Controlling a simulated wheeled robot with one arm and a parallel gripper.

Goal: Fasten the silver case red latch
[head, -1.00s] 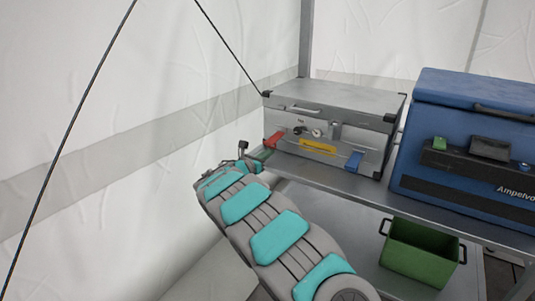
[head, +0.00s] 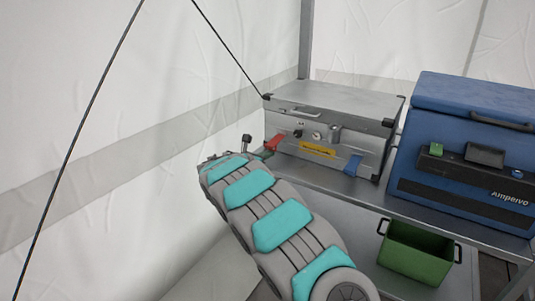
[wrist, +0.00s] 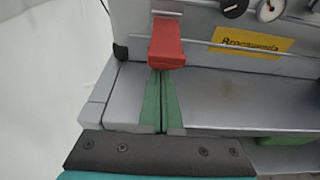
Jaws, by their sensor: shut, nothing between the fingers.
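The silver case (head: 345,135) stands on a metal shelf, and its lid looks closed. Its red latch (head: 273,142) is at the left of the front face and appears to stick out from it. In the wrist view the red latch (wrist: 167,48) hangs from a metal bracket. My gripper (wrist: 162,78) is shut and empty. Its green fingertips are just below the latch's lower end; I cannot tell whether they touch it. In the head view my gripper (head: 264,155) is small and partly hidden by my arm. A blue latch (head: 353,165) is at the right of the case front.
A blue case (head: 465,150) stands to the right on the same shelf (head: 330,183). A green bin (head: 418,252) sits on the lower level. A yellow label (wrist: 250,40) and knobs are on the silver case front. White tent wall is close on the left.

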